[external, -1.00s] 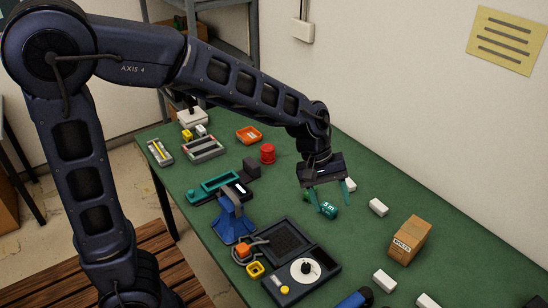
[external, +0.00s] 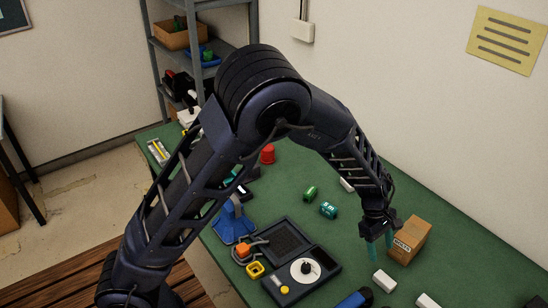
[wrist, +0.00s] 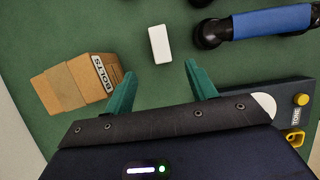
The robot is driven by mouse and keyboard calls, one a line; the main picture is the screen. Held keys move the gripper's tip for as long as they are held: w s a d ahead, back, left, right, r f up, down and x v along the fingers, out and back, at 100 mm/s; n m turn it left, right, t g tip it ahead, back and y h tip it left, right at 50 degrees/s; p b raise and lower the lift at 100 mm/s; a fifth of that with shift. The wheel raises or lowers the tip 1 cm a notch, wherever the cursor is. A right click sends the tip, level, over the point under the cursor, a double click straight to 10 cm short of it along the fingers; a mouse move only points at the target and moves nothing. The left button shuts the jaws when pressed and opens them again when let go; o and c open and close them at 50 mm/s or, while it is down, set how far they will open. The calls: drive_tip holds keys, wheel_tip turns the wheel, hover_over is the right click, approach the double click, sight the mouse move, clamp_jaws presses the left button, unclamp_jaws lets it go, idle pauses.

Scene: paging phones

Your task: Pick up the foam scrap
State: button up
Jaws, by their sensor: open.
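A small white block (external: 384,281), which looks like a foam scrap, lies on the green table in front of my gripper (external: 381,252). In the wrist view a white block (wrist: 159,44) lies just beyond and between my open fingertips (wrist: 160,70). Nothing is between the fingers, and they appear apart from the block. Other similar white blocks lie at the front edge of the external view (external: 428,300) and behind my forearm (external: 347,184). The pictures do not tell which one is meant.
A cardboard box marked BOLTS (external: 410,241) stands close beside my gripper; it also shows at left in the wrist view (wrist: 72,84).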

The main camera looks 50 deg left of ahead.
sight(385, 279)
drive_tip(key=shift+x, duration=5.45)
drive_tip(key=c, duration=1)
